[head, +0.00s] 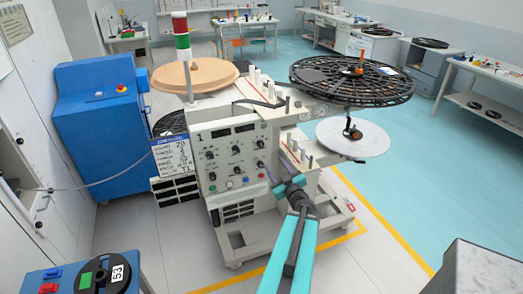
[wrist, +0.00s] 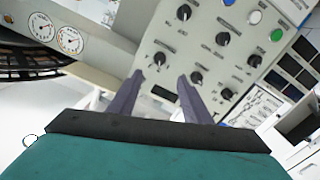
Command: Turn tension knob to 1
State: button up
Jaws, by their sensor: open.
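The rewind machine's control panel (head: 225,160) faces me in the head view and carries several black knobs; their labels are too small to read, so I cannot tell which is the tension knob. My gripper (head: 278,170) is in front of the panel's right edge, open and empty. In the wrist view the panel (wrist: 205,55) appears turned over. My gripper (wrist: 160,79) has its two grey fingers apart there. One black knob (wrist: 160,58) appears just beyond the fingertips, and another knob (wrist: 196,77) is beside the right fingertip. No contact shows.
A blue cabinet (head: 105,130) stands left of the machine. A large black reel (head: 350,80) and a white disc (head: 352,137) overhang on the right. Thin pegs (head: 300,152) stick up beside the panel. Two round dials (wrist: 55,33) show in the wrist view. Floor to the right is clear.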

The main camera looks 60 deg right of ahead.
aim_at(262, 146)
jog(key=shift+w+d, duration=0.1)
jog(key=shift+p+x, duration=0.95)
jog(key=shift+x, duration=5.8)
